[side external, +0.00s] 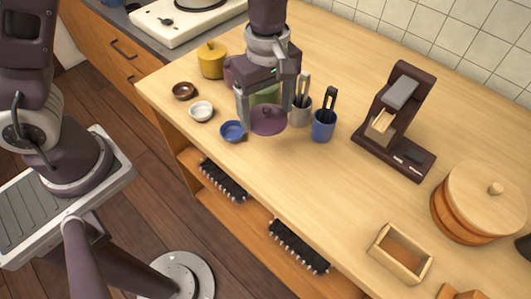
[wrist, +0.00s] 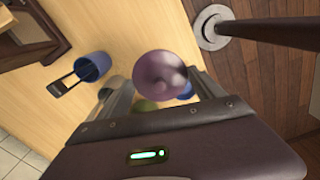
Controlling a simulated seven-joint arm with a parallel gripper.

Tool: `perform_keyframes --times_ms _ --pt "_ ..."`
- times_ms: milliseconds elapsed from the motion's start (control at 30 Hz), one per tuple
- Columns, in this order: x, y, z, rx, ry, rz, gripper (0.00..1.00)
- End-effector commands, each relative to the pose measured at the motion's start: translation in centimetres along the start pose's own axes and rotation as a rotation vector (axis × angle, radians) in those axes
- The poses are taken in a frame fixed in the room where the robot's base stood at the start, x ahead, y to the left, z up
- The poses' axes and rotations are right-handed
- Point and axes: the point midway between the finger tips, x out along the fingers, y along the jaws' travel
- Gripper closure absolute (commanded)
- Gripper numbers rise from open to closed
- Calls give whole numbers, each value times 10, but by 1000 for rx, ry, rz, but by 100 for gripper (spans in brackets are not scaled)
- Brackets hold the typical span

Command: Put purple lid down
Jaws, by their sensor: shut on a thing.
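The purple lid (side external: 268,120) is round and is held above the counter in the side view. It also shows in the wrist view (wrist: 160,75), between the fingers. My gripper (side external: 268,108) is shut on the lid, with one finger on each side. A green pot (side external: 265,94) stands behind the lid, partly hidden by the fingers. Something purple-pink (side external: 229,72) shows behind my gripper, mostly hidden. A yellow lidded pot (side external: 212,60) stands to its left.
Brown (side external: 183,91), white (side external: 201,111) and blue (side external: 233,131) small bowls sit near the counter's front edge. A grey cup (side external: 300,112) and a blue cup (side external: 323,126) with dark-handled utensils stand right of my gripper. A dark stand (side external: 395,108), wooden tub (side external: 478,205) and open box (side external: 401,254) are farther right.

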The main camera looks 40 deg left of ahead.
Motion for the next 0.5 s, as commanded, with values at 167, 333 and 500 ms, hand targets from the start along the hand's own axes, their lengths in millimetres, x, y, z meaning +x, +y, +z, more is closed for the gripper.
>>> perform_keyframes --times_ms 167,333,500 --pt "25 -12 13 1 2 -6 63" --pt "61 -12 13 0 1 -3 63" --pt "93 -11 13 1 1 -4 63"
